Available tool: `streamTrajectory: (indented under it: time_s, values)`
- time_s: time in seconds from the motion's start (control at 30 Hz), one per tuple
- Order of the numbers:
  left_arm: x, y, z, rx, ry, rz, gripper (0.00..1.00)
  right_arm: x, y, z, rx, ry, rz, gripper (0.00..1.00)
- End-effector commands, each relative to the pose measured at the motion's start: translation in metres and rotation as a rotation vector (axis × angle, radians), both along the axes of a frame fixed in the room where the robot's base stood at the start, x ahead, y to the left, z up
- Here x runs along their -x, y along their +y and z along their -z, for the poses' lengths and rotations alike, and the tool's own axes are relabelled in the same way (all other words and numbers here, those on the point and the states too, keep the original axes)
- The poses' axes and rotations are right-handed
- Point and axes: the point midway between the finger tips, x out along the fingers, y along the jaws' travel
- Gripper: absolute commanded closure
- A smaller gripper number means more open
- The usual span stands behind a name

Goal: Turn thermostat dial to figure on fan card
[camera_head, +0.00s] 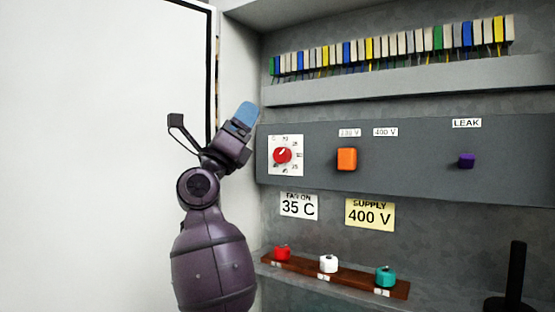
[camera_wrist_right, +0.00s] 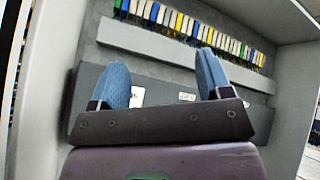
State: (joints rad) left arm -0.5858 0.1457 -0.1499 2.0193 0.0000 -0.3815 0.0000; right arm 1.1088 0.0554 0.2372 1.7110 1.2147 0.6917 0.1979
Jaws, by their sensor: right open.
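The thermostat dial (camera_head: 282,155) is a red knob on a white scale plate at the left end of the grey panel in the head view. The fan card (camera_head: 298,206) hangs below it and reads "FAN ON 35 C". My right gripper (camera_head: 247,112) is up and left of the dial, apart from it, with its blue fingers pointing upward. In the right wrist view its two blue fingers (camera_wrist_right: 165,85) stand wide apart with nothing between them. The dial is not clearly visible in that view. My left gripper is in neither view.
An orange switch (camera_head: 347,158) and a purple LEAK button (camera_head: 466,160) sit on the panel (camera_head: 420,150). A "SUPPLY 400 V" card (camera_head: 369,214) hangs below. A brown strip (camera_head: 340,278) holds red, white and teal knobs. Terminal blocks (camera_head: 400,43) line the top; a black post (camera_head: 516,270) stands right.

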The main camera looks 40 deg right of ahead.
Motion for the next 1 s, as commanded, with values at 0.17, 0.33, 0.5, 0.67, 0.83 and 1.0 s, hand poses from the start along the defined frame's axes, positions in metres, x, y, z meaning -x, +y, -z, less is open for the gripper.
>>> streamTrajectory:
  time_s: [0.17, 0.33, 0.5, 0.67, 0.83, 1.0]
  values:
    - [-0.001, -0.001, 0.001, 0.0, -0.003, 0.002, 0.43, -0.013, -0.033, 0.006, -0.422, -0.122, -0.172, 0.28]
    - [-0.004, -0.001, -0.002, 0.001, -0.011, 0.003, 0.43, -0.03, -0.047, 0.037, -0.754, -0.158, -0.267, 0.28]
    - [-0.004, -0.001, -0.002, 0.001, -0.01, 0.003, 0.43, -0.039, -0.05, 0.063, -0.935, -0.163, -0.292, 0.28]
    - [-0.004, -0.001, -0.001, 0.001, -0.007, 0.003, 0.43, -0.042, -0.053, 0.07, -0.982, -0.165, -0.293, 0.28]
    - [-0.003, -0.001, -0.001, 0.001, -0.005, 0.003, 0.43, -0.048, -0.07, 0.07, -0.981, -0.166, -0.29, 0.28]
    - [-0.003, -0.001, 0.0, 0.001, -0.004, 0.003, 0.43, -0.059, -0.097, 0.07, -0.977, -0.166, -0.289, 0.28]
